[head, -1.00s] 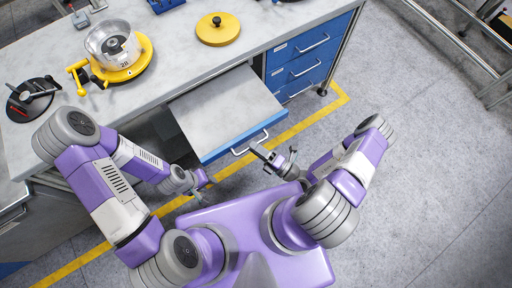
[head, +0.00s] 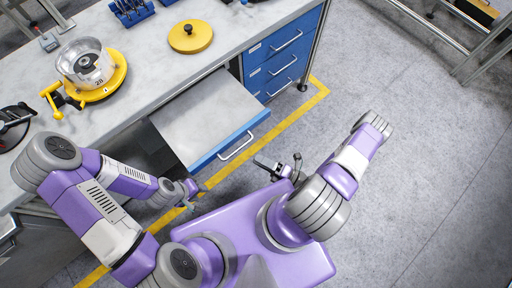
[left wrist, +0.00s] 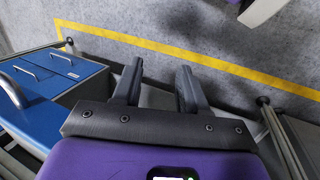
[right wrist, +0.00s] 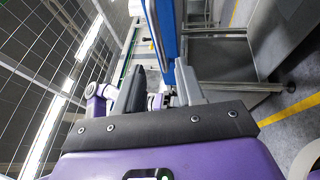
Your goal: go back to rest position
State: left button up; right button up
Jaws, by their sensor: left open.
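My left gripper (head: 194,194) hangs low in front of the workbench, left of the open drawer. In the left wrist view its two fingers (left wrist: 159,88) stand apart with nothing between them. My right gripper (head: 277,167) is to the right, in front of the drawer's right end. In the right wrist view its fingers (right wrist: 162,88) are apart and empty. Both arms are bent, with the hands close to my purple body. Neither gripper appears to touch anything.
The workbench (head: 150,60) has an open drawer or shelf (head: 208,112) jutting toward me. Blue drawers (head: 283,60) stand right. Floor at right is clear.

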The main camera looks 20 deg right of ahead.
dwell(0.5)
jog(key=s+a+f+n+g+h, duration=0.1)
jog(key=s+a+f+n+g, duration=0.15)
jog(key=n+g, duration=0.55)
jog(key=s+a+f+n+g, duration=0.15)
jog(key=s+n+g, duration=0.3)
jog(key=n, duration=0.65)
jog(key=s+a+f+n+g+h, duration=0.1)
jog(key=s+a+n+g, duration=0.1)
jog(key=n+g, duration=0.65)
jog(key=w+n+t+h, duration=0.6)
jog(key=w+n, duration=0.3)
jog(key=n, duration=0.6)
jog(key=shift+r, duration=0.3)
